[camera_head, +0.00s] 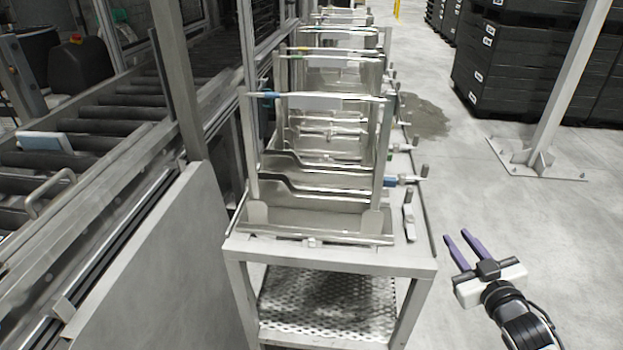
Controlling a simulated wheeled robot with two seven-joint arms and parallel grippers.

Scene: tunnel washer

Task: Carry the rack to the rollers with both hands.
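The nearest metal rack (320,220) stands upright on a metal table (330,256) in the middle of the head view. It has tall side posts, a top bar with a blue mark at its left end, and a low trough at the front. The rollers (95,127) are dark cylinders in a conveyor on the left, behind a grey side panel. My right gripper (456,236) is open and empty, with two purple fingers apart. It is to the right of the table's front corner, clear of the rack. My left gripper is not in view.
Several similar metal frames stand in a row behind the nearest rack. A grey panel (150,270) and upright posts stand between the table and rollers. Black crates (520,65) and a slanted post (570,80) are at the right. The floor right of the table is mostly open.

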